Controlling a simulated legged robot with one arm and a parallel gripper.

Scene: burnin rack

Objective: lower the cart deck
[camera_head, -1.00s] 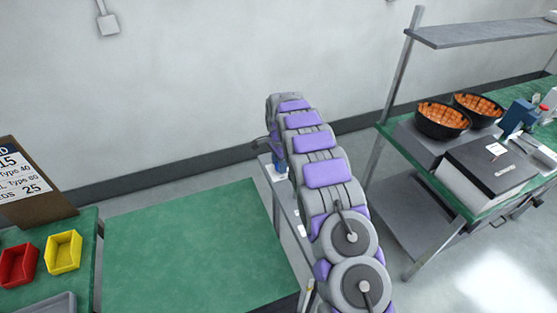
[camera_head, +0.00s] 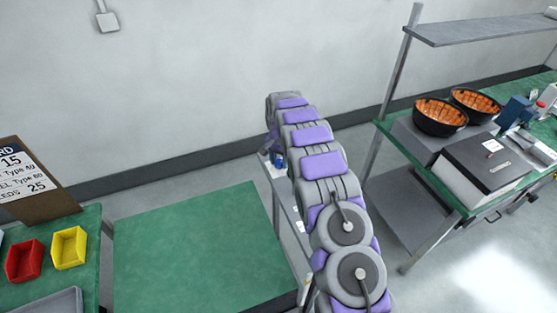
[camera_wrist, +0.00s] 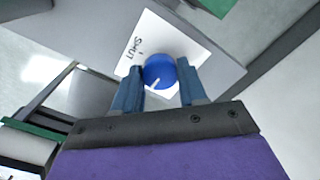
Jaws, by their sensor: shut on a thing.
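The cart deck (camera_head: 195,245) is a flat green surface at the lower middle of the head view, empty where it shows. A grey rail (camera_head: 287,212) runs along its right side, partly behind my arm. A round blue knob (camera_wrist: 159,70) stands on a white printed label (camera_wrist: 192,45) in the wrist view. My gripper (camera_wrist: 160,82) has its two blue-grey fingers on either side of the knob, shut on it. In the head view my arm hides most of the gripper; only a small blue patch shows beside it.
A left bench holds a red bin (camera_head: 24,261), a yellow bin (camera_head: 69,248) and a clipboard (camera_head: 30,185). A right bench holds two black bowls (camera_head: 440,118) and a grey-black box (camera_head: 487,165), under a shelf (camera_head: 485,31). Bare floor lies between deck and right bench.

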